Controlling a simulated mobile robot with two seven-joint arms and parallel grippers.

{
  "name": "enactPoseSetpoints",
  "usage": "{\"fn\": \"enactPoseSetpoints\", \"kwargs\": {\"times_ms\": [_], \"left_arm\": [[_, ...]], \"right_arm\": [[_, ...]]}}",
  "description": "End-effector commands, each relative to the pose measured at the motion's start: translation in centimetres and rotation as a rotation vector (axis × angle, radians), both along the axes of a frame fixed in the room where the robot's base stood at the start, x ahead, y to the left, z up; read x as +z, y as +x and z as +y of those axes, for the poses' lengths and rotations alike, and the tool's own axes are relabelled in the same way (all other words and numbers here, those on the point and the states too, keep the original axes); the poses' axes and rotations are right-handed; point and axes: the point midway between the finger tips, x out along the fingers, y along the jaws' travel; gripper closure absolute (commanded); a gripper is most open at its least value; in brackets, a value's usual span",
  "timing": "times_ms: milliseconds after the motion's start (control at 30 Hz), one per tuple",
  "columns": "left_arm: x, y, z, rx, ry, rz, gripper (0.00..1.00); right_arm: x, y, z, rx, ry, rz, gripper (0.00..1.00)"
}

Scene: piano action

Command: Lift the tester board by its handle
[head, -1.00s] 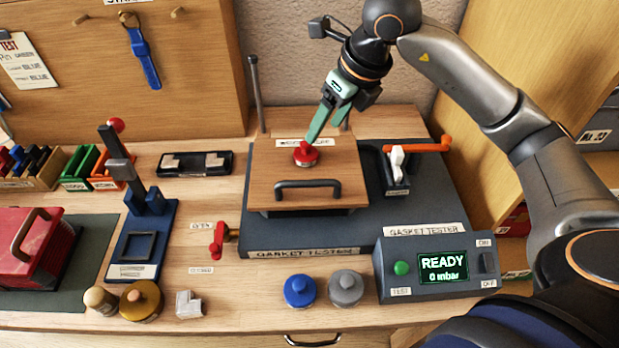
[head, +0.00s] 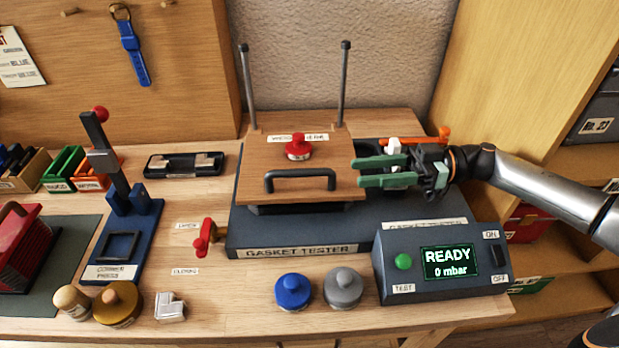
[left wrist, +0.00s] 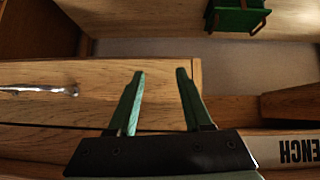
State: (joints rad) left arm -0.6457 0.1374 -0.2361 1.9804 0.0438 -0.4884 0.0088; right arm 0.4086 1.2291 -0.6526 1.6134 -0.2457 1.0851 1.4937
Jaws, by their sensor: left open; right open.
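The wooden tester board (head: 240,177) lies over the dark gasket tester base (head: 300,235). Its black handle (head: 300,174) stands up along the front edge. A red knob weight (head: 298,148) sits on the board behind the handle. My right gripper (head: 360,171), with green fingers, is open at the board's right edge, its fingertips pointing left toward the handle, which stands apart from them. My left gripper (left wrist: 160,80) shows only in the left wrist view, open and empty near the bench's front edge.
A control box (head: 440,262) reading READY, 0 mbar, stands at front right. Blue (head: 293,290) and grey (head: 343,287) knobs stand in front of the tester. A red valve lever (head: 206,238) is at its left. Two upright rods (head: 342,85) rise behind the board.

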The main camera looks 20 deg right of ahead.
Motion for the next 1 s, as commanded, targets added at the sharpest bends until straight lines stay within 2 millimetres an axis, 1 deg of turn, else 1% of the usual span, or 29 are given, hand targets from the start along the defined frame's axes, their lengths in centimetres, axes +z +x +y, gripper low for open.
{"fn": "enactPoseSetpoints", "kwargs": {"times_ms": [67, 167, 267, 367, 500, 700, 833, 1000], "left_arm": [[-0.2, 0.2, -0.2, -0.004, -0.002, -0.003, 0.5], [0.0, 0.2, -0.2, -0.005, -0.001, -0.003, 0.5], [0.1, 0.2, -0.2, -0.005, -0.001, -0.003, 0.5], [0.3, 0.2, -0.1, -0.003, 0.0, -0.005, 0.5], [0.5, 0.3, 0.2, 0.002, 0.003, -0.009, 0.5], [0.5, 0.1, 0.7, 0.011, 0.011, -0.005, 0.5], [0.4, 0.0, 0.9, 0.012, 0.013, -0.002, 0.5], [0.2, -0.1, 0.9, 0.012, 0.013, 0.001, 0.5]], "right_arm": [[-0.4, 0.4, -0.5, -0.031, 0.025, 0.045, 0.52], [-0.3, 0.7, -0.2, -0.041, 0.039, 0.06, 0.52], [-0.1, 1.0, 1.1, -0.038, 0.04, 0.056, 0.52], [-0.1, 1.5, 2.9, -0.035, 0.041, 0.054, 0.52], [0.0, 2.3, 5.8, -0.034, 0.04, 0.052, 0.52], [0.0, 3.2, 9.3, -0.034, 0.039, 0.052, 0.52], [-0.1, 3.7, 10.6, -0.036, 0.037, 0.054, 0.52], [-0.2, 3.9, 11.4, -0.037, 0.035, 0.053, 0.52]]}}
